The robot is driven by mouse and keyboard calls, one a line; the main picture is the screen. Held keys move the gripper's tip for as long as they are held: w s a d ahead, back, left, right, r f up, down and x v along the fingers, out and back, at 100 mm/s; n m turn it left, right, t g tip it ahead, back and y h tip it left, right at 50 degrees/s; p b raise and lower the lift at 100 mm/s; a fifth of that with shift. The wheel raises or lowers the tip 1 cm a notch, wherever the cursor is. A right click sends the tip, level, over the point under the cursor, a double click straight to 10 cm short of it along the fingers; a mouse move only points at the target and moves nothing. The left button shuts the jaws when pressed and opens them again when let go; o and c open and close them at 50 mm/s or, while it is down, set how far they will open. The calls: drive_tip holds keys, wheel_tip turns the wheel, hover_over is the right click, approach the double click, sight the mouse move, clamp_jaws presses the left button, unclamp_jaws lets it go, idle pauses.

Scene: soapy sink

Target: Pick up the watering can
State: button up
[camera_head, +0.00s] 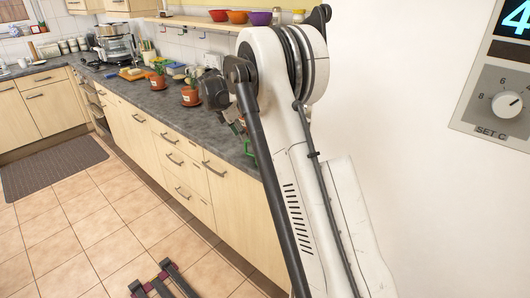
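A small green thing (249,148) shows at the right end of the grey worktop, mostly hidden behind my arm. It may be part of the watering can, but I cannot tell. No other watering can is clearly visible. My gripper (237,125) is at the dark far end of my arm, over the worktop and close to the green thing. It is small and partly covered by my arm, so its fingers cannot be made out.
Red (218,15), orange (237,17) and purple (260,18) bowls sit on a shelf above. A white wall closes the right side.

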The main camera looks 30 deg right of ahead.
sight(246, 152)
drive_tip(key=shift+p+x, duration=0.55)
drive_tip(key=shift+x, duration=3.55)
drive_tip(key=shift+w+a, duration=0.1)
drive_tip(key=shift+a, duration=0.1)
clamp_jaws()
